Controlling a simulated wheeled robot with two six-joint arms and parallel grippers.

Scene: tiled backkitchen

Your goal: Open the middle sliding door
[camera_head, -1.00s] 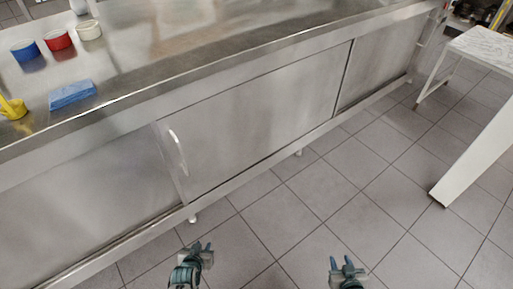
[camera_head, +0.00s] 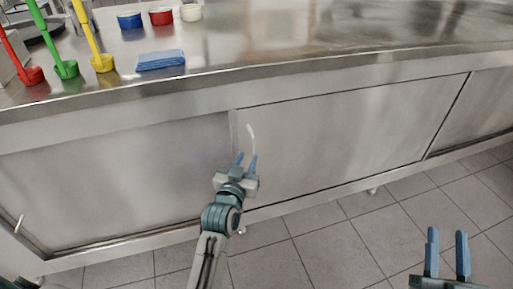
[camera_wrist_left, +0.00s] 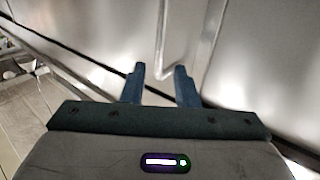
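The middle sliding door (camera_head: 340,140) is a brushed steel panel under the counter, and it looks shut. Its pale curved handle (camera_head: 251,135) is near its left edge. My left gripper (camera_head: 246,163) is open just below and in front of that handle. In the left wrist view the open fingers of the left gripper (camera_wrist_left: 160,85) point at the door, with the handle (camera_wrist_left: 162,55) ahead between the fingertips; I see no grip on it. My right gripper (camera_head: 447,252) is open and empty over the floor at the lower right.
The left door panel (camera_head: 120,180) has its own handle (camera_head: 19,223) at the far left. On the steel counter (camera_head: 300,50) are a blue cloth (camera_head: 160,60), small bowls and several coloured ladles. Tiled floor (camera_head: 330,240) is free in front of the cabinet.

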